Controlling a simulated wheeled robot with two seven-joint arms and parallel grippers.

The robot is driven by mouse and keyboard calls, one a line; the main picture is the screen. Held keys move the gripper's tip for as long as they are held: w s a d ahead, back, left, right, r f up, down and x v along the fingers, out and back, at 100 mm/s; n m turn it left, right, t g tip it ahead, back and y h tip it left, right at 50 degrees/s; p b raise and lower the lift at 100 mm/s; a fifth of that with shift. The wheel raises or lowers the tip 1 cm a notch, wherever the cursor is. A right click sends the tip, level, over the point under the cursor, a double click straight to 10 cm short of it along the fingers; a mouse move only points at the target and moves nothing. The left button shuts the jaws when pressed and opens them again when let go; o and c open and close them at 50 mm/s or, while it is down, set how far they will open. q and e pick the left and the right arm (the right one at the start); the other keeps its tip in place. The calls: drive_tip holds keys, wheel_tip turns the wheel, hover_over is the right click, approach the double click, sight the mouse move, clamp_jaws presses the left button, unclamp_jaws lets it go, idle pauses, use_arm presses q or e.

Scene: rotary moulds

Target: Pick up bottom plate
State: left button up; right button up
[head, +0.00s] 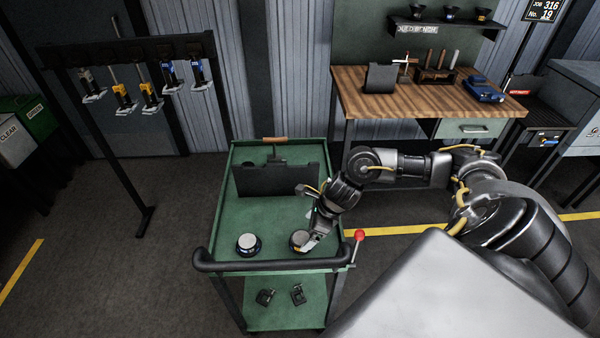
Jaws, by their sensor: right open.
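A green cart (225,205) stands in front of me. Two round, disc-like pieces with pale tops sit near its front edge. The left disc (248,243) has a dark rim with a blue band. The right disc (299,239) has a yellowish mark and is partly hidden by my right gripper (310,240). The gripper points down at that disc's right side with open fingers; whether it touches the disc, I cannot tell. I cannot tell which piece is the bottom plate. My left gripper is out of view.
A dark upright panel (265,181) stands at the back of the cart top. The cart's black handle (270,266) runs along the front, with a red knob (360,235) at its right. Two small black parts (266,297) lie on the lower shelf. A wooden workbench (420,98) stands behind.

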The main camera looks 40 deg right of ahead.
sight(301, 237)
drive_tip(key=shift+w+a+f, duration=0.2)
drive_tip(key=shift+f, duration=0.35)
drive_tip(key=shift+a+f, duration=0.1)
drive_tip(key=shift+f, duration=0.05)
drive_tip(key=p+x, duration=0.2)
drive_tip(key=x, duration=0.2)
drive_tip(key=shift+f, duration=0.2)
drive_tip(key=shift+w+f, duration=0.1)
drive_tip(key=shift+f, duration=0.15)
drive_tip(key=c, duration=1.1)
drive_tip(key=shift+w+r, duration=0.1)
drive_tip(key=shift+c, duration=0.7)
drive_tip(key=shift+r, duration=0.1)
wheel_tip(301, 237, up, 9)
drive_tip(key=shift+f+b, duration=0.2)
drive_tip(key=shift+b, duration=0.5)
drive_tip(key=shift+r, duration=0.6)
